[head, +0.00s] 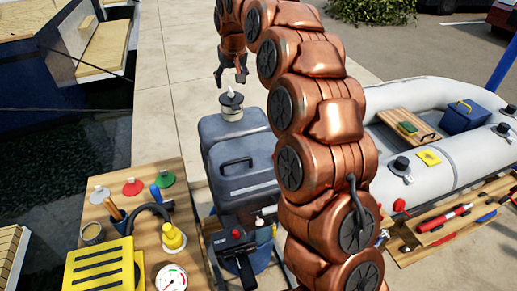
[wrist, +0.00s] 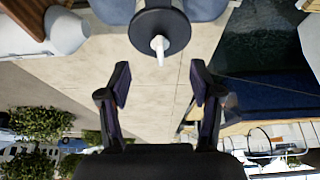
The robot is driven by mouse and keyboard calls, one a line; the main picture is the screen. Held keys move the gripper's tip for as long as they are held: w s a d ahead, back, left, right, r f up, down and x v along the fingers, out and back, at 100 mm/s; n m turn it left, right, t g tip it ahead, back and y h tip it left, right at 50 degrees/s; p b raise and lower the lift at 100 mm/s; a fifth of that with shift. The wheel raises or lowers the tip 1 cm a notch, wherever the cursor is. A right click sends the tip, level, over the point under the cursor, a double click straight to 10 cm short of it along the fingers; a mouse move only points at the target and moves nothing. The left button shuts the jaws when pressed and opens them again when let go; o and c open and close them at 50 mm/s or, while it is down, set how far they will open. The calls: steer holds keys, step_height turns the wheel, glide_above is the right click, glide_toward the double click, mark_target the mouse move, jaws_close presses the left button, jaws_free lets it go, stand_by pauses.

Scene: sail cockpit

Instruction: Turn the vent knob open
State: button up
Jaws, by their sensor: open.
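The vent knob (head: 231,99) appears to be the dark round cap with a white tip on top of a blue-grey tank (head: 225,130). In the wrist view the knob (wrist: 150,28) is a dark disc at the top centre, with its white tip pointing down the picture. My gripper (head: 231,79) hangs just above the knob in the head view, fingers spread. In the wrist view my gripper (wrist: 160,75) is open and empty. The knob lies beyond the fingertips, apart from them.
A wooden table (head: 150,180) at left holds a yellow case (head: 100,265), a gauge (head: 171,278) and several small items. A grey inflatable boat (head: 455,150) lies at right. Dark water (head: 60,150) is at far left. Paving behind the tank is clear.

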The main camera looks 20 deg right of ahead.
steer(key=s+a+f+n+g+b, duration=0.1)
steer(key=s+f+g, duration=0.1)
steer(key=s, duration=2.7)
steer(key=shift+a+f+g, duration=0.2)
steer(key=shift+a+g, duration=0.05)
steer(key=shift+g, duration=0.55)
steer(key=s+f+g, duration=0.1)
steer(key=s+f, duration=0.3)
steer(key=s, duration=0.7)
steer(key=s+d+f+m+g, duration=0.1)
steer(key=s+f, duration=0.4)
steer(key=s, duration=0.7)
steer(key=shift+d+g, duration=0.25)
steer(key=shift+g, duration=0.15)
